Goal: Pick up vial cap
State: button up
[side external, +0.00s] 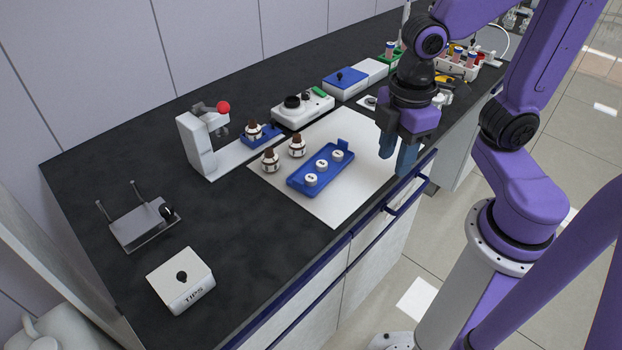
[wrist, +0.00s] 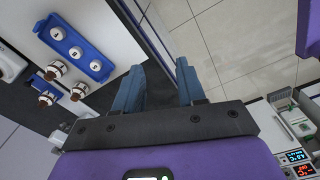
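Three small white round caps sit in a row in a blue tray (side external: 299,183) on the white mat: a near one (side external: 311,180), a middle one (side external: 322,165) and a far one (side external: 337,156). My gripper (side external: 397,157) is up and to the right of the tray, above the bench's front edge. Its two blue fingers are apart with nothing between them, as the wrist view also shows (wrist: 160,68).
Brown-topped vials (side external: 270,160) (side external: 297,146) stand behind the tray. Another vial (side external: 254,131) is in a blue holder by a press with a red knob (side external: 223,107). A white device (side external: 303,108) stands behind the mat. The mat's front part (side external: 340,205) is clear.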

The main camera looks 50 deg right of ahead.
jog(key=w+n, duration=0.2)
jog(key=w, duration=1)
jog(key=n, duration=0.2)
send_near(315, 175)
notch_tip(315, 175, down, 8)
jog(key=shift+w+f, duration=0.2)
jog(key=c, duration=0.7)
